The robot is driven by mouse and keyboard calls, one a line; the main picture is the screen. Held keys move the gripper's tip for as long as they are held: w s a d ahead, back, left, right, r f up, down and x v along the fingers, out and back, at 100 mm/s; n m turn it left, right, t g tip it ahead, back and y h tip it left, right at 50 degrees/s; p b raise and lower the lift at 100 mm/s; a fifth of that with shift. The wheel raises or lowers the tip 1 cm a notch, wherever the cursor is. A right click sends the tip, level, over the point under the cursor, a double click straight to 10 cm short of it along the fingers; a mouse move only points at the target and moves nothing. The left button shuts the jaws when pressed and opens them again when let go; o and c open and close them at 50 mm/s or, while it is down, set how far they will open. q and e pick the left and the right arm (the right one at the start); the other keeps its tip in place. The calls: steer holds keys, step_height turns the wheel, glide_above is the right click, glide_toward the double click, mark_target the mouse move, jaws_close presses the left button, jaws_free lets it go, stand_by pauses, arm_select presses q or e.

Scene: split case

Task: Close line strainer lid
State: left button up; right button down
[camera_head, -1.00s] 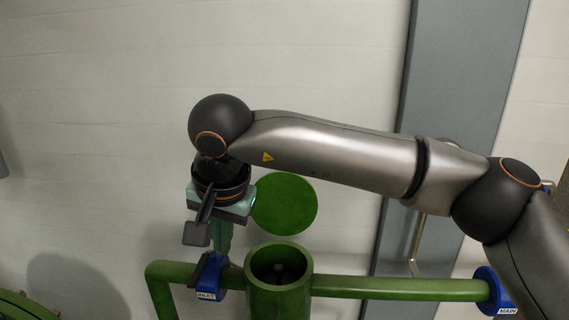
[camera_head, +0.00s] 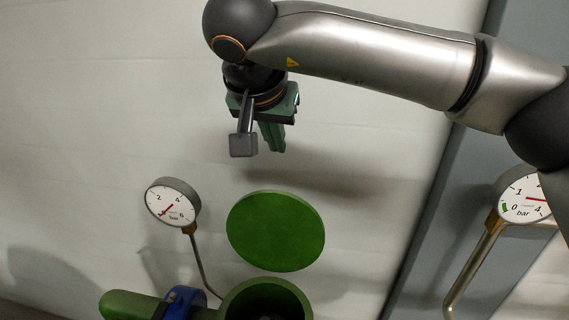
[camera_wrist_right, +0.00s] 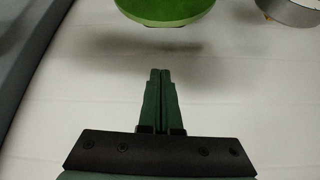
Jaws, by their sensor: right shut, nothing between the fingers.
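The strainer lid (camera_head: 276,231) is a round green disc standing open, upright behind the strainer body. Its edge also shows at the top of the right wrist view (camera_wrist_right: 165,10). The green strainer body (camera_head: 297,296) is an open cylinder at the bottom of the head view, its mouth uncovered. My right gripper (camera_head: 275,148) is above the lid, apart from it, pointing down. In the right wrist view its two dark green fingers (camera_wrist_right: 160,75) are together with nothing between them. My left gripper is not in view.
A pressure gauge (camera_head: 172,203) on a thin stem stands left of the lid, and another gauge (camera_head: 523,198) stands at the right edge. A blue valve part (camera_head: 181,301) sits on the green pipe (camera_head: 127,305). The pale wall is behind; space around my gripper is clear.

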steer(key=p+x, duration=0.1)
steer(key=x, duration=0.8)
steer(key=shift+f, duration=0.25)
steer(key=shift+s+a+f, duration=0.15)
steer(key=shift+s+f, duration=0.05)
steer(key=shift+s+a+f+p, duration=0.2)
steer(key=shift+s+p, duration=0.05)
steer(key=shift+s, duration=0.5)
steer(key=shift+s+a+f+p, duration=0.2)
steer(key=shift+s+p, duration=0.05)
steer(key=shift+s, duration=0.5)
